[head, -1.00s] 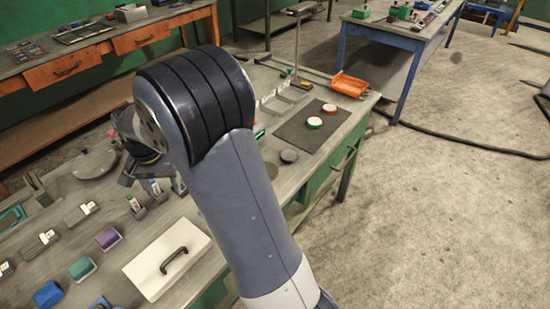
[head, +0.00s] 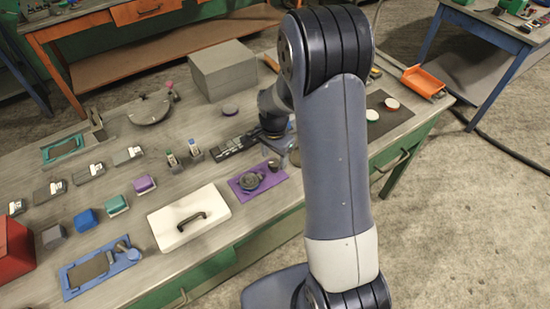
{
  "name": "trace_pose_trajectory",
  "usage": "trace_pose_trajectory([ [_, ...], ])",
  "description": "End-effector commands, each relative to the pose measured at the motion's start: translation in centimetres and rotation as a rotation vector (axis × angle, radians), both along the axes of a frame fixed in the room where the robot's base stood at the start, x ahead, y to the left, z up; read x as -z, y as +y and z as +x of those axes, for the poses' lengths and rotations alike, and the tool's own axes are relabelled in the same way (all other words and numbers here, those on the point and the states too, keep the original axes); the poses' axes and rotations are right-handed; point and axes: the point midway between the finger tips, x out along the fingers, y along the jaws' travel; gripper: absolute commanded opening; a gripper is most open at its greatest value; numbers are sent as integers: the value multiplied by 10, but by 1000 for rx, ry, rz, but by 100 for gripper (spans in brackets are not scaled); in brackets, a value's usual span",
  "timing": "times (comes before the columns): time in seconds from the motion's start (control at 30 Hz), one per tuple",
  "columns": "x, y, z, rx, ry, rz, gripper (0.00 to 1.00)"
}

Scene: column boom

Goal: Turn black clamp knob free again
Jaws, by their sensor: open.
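A purple plate (head: 270,183) lies on the bench, right of the white panel. It bears a round dark grey fitting (head: 251,182) and a small dark upright piece (head: 273,165) at its back right. Either may be the black clamp knob; at this size I cannot tell which, nor whether it is tight or loose. My gripper (head: 274,150) points down just behind the plate, left of my upper arm. It is open, and its fingertips are hard to make out. I see no contact with the fitting. My forearm hides the bench to the right.
A white panel with a black handle (head: 190,222) lies left of the plate. A dark ribbed strip (head: 236,146) and two small upright holders stand behind. A grey box (head: 223,70) stands at the back. An orange tray (head: 423,82) is at the right end.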

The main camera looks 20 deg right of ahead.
Motion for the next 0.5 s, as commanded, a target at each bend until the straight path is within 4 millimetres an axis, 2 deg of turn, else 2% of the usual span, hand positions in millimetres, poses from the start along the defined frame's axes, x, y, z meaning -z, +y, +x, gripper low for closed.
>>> trace_pose_trajectory([
  [0.2, 20, 0, 0, -1, 1, 0, 56],
  [0.5, 24, 0, 0, -1, -1, 0, 56],
])
